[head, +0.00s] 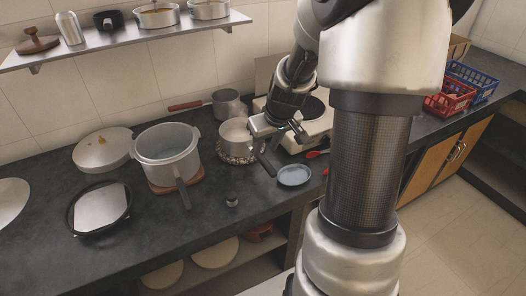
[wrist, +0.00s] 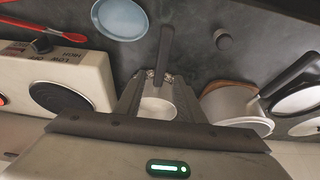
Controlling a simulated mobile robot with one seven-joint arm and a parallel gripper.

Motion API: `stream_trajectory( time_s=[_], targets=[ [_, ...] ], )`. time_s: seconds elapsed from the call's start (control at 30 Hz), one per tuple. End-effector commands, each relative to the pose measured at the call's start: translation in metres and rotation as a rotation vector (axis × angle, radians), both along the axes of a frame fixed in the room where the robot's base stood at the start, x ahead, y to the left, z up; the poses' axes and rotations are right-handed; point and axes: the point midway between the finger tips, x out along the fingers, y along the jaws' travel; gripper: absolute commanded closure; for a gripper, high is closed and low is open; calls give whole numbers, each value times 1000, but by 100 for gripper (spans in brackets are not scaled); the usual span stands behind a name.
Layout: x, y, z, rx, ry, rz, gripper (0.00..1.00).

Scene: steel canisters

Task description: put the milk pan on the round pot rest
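The milk pan (head: 235,134), a small pale metal pan with a dark handle (head: 265,163), sits upright on the round pot rest (head: 227,157), a lacy metal ring. The rest shows around the pan's base. My gripper (head: 282,137) is just above the pan's right side, near the handle. In the wrist view my gripper (wrist: 160,78) has its fingers apart, with the pan's inside (wrist: 158,107) showing between them and the handle (wrist: 166,55) running out past the fingertips. I see no finger closed on the handle. Most of the rest is hidden under the pan.
A large pot (head: 166,154) on a wooden board stands left; a saucepan with a reddish handle (head: 226,104) is behind. A hotplate (head: 318,122) is to the right, a blue plate (head: 294,175) in front right. A small dark knob (head: 232,200) lies near the front edge.

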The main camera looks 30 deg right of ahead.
Motion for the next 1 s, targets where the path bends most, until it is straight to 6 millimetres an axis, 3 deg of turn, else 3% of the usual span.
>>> stream_trajectory(
  time_s=[0.1, 0.3, 0.77, 0.87, 1.0],
  targets=[
    [-10, -1, 28, -3, -4, -1, 64],
    [-22, -1, 55, -1, -1, -1, 64],
    [-27, 0, 63, 1, 1, 0, 64],
    [-31, 14, 66, 5, 10, 18, 64],
    [-58, 70, 75, 28, 57, 85, 64]
  ],
)
